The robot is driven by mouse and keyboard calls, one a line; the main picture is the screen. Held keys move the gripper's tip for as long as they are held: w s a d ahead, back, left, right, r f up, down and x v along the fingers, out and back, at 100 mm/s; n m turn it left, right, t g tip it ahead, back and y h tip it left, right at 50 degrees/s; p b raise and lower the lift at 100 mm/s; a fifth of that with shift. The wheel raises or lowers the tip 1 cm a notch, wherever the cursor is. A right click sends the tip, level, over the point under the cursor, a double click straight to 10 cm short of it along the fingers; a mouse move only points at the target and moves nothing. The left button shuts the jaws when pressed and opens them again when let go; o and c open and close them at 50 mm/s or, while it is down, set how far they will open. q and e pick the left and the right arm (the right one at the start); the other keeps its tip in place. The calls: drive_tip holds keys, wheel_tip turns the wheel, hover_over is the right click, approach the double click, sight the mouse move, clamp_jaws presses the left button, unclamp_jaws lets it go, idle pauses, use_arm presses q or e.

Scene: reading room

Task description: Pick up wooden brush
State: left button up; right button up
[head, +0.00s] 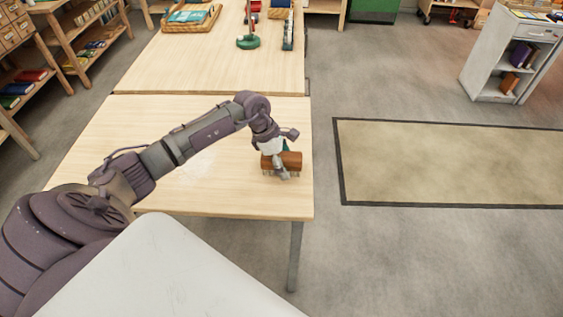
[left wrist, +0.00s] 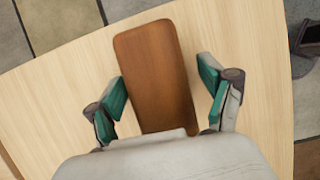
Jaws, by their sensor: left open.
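The wooden brush (head: 291,160) lies on the near table close to its right edge, with its brown back up and bristles down. My left gripper (head: 283,168) is right above it and partly hides it in the head view. In the left wrist view the brush's brown back (left wrist: 157,75) lies between the two green-padded fingers of my left gripper (left wrist: 160,92). The fingers are open, with a gap on each side of the brush. The brush's near end is hidden behind the gripper body. My right gripper is not in view.
The near table (head: 230,190) is otherwise bare. A second table (head: 200,60) behind it holds a wicker tray (head: 188,18) and a green-based item (head: 248,41). Shelves stand at left. A grey book cart (head: 510,55) and a bordered rug (head: 440,165) are at right, with open floor between.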

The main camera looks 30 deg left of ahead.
sight(292, 159)
use_arm(q)
drive_tip(key=shift+f+b, duration=0.25)
drive_tip(key=shift+b, duration=0.15)
idle(0.4)
drive_tip(key=c, duration=1.3)
drive_tip(key=shift+r, duration=0.15)
drive_tip(key=shift+c, duration=0.2)
drive_tip(key=shift+r+p, duration=0.15)
drive_tip(key=shift+p, duration=0.25)
drive_tip(key=shift+w+r, duration=0.1)
drive_tip(key=shift+r, duration=0.1)
drive_tip(key=r, duration=0.2)
drive_tip(key=d+r+b, duration=0.1)
drive_tip(key=r, duration=0.1)
drive_tip(key=shift+s+d+r, duration=0.1)
drive_tip(key=shift+s, duration=0.1)
drive_tip(key=s+d+r+b, duration=0.2)
drive_tip(key=d+r, duration=0.4)
drive_tip(key=d, duration=0.4)
drive_tip(key=shift+s+r, duration=0.2)
drive_tip(key=shift+s, duration=0.35)
